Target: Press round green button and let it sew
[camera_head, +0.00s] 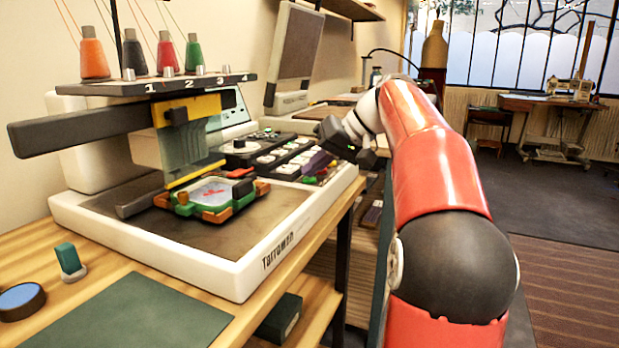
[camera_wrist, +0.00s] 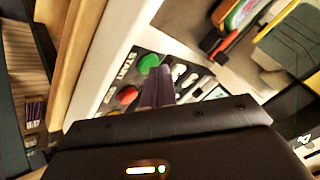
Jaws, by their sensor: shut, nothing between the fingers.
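The round green button (camera_wrist: 149,62) sits on the sewing machine's front control panel, beside the word START in the wrist view. It is a small green spot in the head view (camera_head: 309,180). A round red button (camera_wrist: 128,95) sits next to it. My gripper (camera_wrist: 157,74) is shut and empty, its fingers slanting down to the panel close beside the green button. Whether the tips touch the panel or the button's edge, I cannot tell. In the head view my gripper (camera_head: 317,167) is over the panel's right end, small and partly hidden by my arm.
The white sewing machine (camera_head: 288,236) holds a hoop (camera_head: 239,208) with a red design under its head. Thread spools (camera_head: 91,58) stand on top. A green mat (camera_head: 135,315), a blue-topped round tin (camera_head: 20,301) and a small green-topped object (camera_head: 70,259) lie on the wooden table.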

